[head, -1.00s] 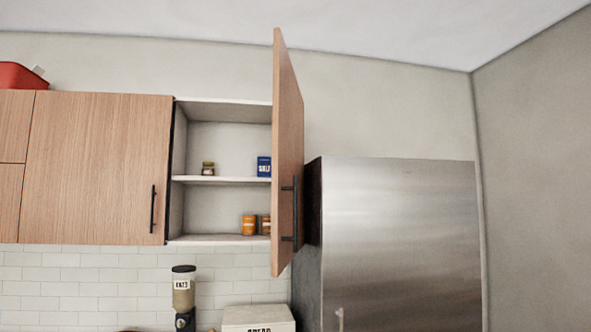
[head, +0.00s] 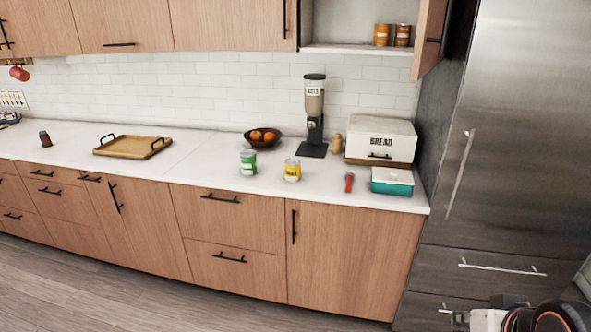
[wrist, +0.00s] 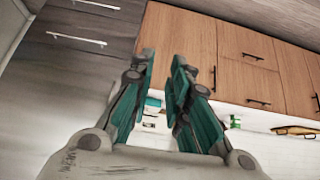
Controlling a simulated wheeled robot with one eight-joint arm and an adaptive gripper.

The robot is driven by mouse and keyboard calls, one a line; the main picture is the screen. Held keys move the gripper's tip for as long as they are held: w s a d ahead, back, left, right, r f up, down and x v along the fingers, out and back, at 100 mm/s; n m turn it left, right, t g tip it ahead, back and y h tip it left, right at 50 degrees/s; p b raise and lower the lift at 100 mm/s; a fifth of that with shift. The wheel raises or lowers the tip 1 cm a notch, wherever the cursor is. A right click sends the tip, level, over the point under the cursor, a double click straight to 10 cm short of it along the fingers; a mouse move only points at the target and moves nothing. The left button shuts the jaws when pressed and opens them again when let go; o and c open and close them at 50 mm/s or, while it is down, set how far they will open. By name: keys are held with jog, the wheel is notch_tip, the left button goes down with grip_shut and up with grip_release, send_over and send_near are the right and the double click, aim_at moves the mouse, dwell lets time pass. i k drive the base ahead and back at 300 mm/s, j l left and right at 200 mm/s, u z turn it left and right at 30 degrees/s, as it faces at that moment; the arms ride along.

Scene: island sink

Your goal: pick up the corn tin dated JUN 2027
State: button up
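A yellow tin with a white band and dark lettering (head: 292,170) stands upright on the white counter in the head view. Its lettering is too small to read surely, and no date is legible. A green-and-white tin (head: 248,162) stands to its left; it also shows in the wrist view (wrist: 235,122). Two orange-brown tins, one left (head: 381,35) and one right (head: 403,35), stand in the open wall cupboard. My gripper (wrist: 164,62) is open and empty in the wrist view, apart from the counter. I cannot make out the yellow tin there.
A wooden tray (head: 132,147) lies left. The fridge (head: 500,130) bounds the right. The front floor (head: 150,300) is clear.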

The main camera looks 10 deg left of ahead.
aim_at(293, 166)
jog(key=i+j+u, duration=0.4)
jog(key=i+j, duration=0.15)
jog(key=i, duration=0.3)
jog(key=i+j+u, duration=0.25)
jog(key=i, duration=0.2)
jog(key=l, duration=0.1)
